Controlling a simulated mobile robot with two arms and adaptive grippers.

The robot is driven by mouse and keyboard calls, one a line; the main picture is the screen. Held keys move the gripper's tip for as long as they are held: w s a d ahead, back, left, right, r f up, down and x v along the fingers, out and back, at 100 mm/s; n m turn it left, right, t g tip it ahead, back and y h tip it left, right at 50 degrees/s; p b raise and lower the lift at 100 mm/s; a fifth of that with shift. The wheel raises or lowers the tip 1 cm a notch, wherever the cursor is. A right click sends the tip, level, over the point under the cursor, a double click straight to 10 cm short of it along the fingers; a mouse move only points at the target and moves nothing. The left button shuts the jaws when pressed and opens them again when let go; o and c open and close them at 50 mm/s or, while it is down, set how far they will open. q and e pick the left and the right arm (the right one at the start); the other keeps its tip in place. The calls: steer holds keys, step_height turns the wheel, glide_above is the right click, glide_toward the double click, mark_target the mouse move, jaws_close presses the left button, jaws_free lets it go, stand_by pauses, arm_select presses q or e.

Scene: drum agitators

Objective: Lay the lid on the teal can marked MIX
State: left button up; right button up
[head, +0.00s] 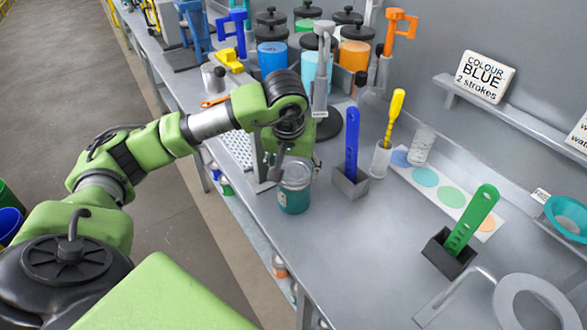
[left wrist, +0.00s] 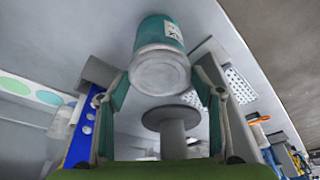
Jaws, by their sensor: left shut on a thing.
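The teal can (head: 293,201) stands upright near the table's front edge. In the left wrist view the teal can (left wrist: 153,29) shows part of a white label, too small to read surely. My left gripper (head: 290,166) is right above the can, pointing down. In the left wrist view my left gripper (left wrist: 161,77) has its fingertips on both sides of a silver round lid (left wrist: 159,74) and is shut on it. The lid is at the can's mouth; I cannot tell whether it touches the rim. My right gripper is not in view.
A blue strip in a grey holder (head: 350,185) stands close right of the can. A green strip in a dark holder (head: 447,256) and a glass with a yellow tool (head: 381,158) are farther right. Lidded canisters (head: 272,55) crowd the back. The table (head: 350,245) is clear in front.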

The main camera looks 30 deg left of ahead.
arm_select(q)
steer(key=shift+f, duration=0.1)
stand_by(0.5)
stand_by(0.3)
steer(key=o, duration=0.9)
steer(key=shift+o, duration=0.4)
steer(key=o, duration=0.3)
steer(key=shift+o, duration=0.2)
steer(key=shift+r, duration=0.2)
steer(key=shift+r+p, duration=1.75)
steer(key=shift+r, duration=1.6)
